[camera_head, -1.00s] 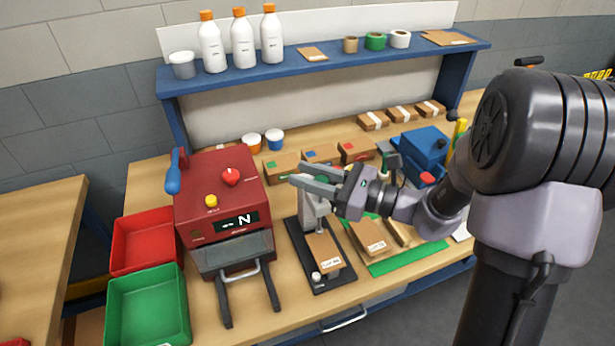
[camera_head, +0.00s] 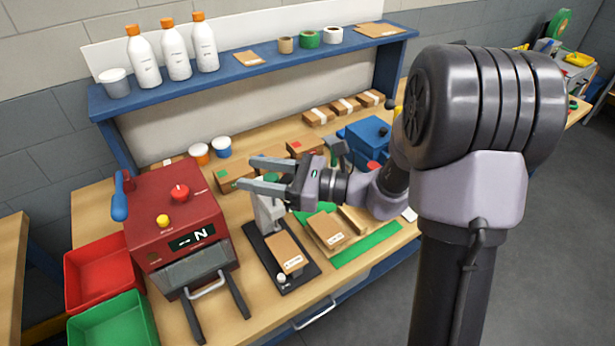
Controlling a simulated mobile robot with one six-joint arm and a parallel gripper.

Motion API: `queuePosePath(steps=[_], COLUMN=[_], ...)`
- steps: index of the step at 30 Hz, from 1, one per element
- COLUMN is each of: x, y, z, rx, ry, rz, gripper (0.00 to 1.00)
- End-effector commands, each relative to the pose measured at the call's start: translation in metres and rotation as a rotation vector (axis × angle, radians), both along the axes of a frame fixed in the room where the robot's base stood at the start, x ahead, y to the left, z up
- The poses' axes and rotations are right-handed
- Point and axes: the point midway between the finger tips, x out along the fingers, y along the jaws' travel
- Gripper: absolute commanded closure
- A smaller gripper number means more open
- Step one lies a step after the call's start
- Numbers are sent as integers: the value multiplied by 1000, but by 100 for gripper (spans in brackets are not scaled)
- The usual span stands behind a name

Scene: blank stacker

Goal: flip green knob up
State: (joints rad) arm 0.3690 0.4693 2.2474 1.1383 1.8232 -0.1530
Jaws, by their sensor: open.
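A small green spot (camera_head: 271,178) shows between my gripper's fingers, above the grey upright of a small press (camera_head: 270,211); it may be the green knob, but the fingers partly hide it and I cannot tell its position. No other green knob is clear. My gripper (camera_head: 247,173) is open and empty, fingers pointing left, over the top of the press. Whether it touches anything is unclear. The press stands on a black base (camera_head: 300,272) with a brown carton (camera_head: 285,253) on it.
A red machine (camera_head: 175,215) with a blue lever, red knob and yellow knob stands left of the press. Red (camera_head: 75,285) and green bins (camera_head: 147,330) sit beside it. Cartons (camera_head: 237,178) stand behind my gripper. A blue shelf (camera_head: 240,72) holds bottles. A blue vise-like device (camera_head: 365,135) is at right.

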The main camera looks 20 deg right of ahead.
Motion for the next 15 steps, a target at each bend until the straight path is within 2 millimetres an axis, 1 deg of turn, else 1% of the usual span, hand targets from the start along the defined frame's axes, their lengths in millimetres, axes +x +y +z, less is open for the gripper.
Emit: queuePosePath(steps=[5, 15], x=[-17, -66], y=[-32, -118], z=[2, 3], rx=[1, 1], ry=[1, 0], rz=[-6, -7], gripper=[52, 52])
